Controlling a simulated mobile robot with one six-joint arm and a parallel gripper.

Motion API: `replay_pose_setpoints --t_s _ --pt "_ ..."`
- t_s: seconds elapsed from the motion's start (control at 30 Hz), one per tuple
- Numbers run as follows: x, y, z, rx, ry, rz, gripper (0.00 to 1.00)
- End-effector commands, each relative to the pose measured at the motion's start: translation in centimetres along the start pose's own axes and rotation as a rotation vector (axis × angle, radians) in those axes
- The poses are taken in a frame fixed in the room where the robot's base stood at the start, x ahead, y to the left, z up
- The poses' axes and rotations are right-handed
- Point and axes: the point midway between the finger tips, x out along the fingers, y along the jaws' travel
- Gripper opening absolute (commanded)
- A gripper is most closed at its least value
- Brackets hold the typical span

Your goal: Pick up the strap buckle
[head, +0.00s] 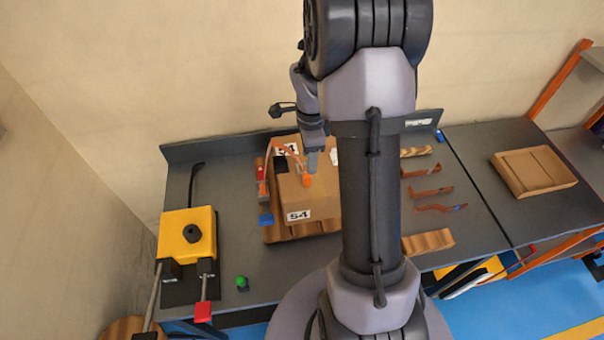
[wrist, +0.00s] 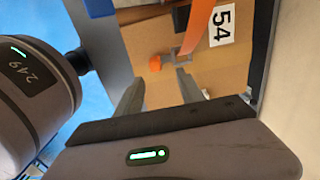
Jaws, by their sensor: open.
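An orange strap (head: 284,146) runs over a cardboard box (head: 325,203) with a "54" label, and it shows in the wrist view too (wrist: 203,24). In the wrist view, a small grey buckle (wrist: 178,53) sits at the strap's end, with an orange piece (wrist: 155,63) beside it. In the head view an orange end (head: 307,181) shows on the box top, below my gripper (head: 312,169). My gripper is open, with its fingers (wrist: 162,80) pointing at the box and nothing seen between them. I cannot tell whether a fingertip touches the buckle.
The box stands on a wooden pallet (head: 282,235) on a grey bench (head: 240,165). A yellow machine (head: 188,232) stands left. Several copper-coloured bent bars (head: 430,191) and a wooden block (head: 428,242) lie right of my arm. A tray (head: 535,172) is far right.

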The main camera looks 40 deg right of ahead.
Motion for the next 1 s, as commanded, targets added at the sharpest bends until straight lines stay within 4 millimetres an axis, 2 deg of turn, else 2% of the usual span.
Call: replay_pose_setpoints --t_s 0.03,0.17,0.4,0.67,0.9,1.0 --pt "1.1 0.1 0.0 0.000 -0.001 0.002 0.45" --pt "2.4 0.1 0.1 -0.001 0.000 0.000 0.45" --pt "6.8 0.7 0.5 -0.002 0.000 0.001 0.45" --pt "7.3 0.7 0.5 -0.002 0.000 -0.002 0.45" --pt "7.3 0.7 0.5 -0.002 0.000 -0.002 0.00" --pt "7.3 0.7 0.5 -0.002 0.000 -0.002 0.00"
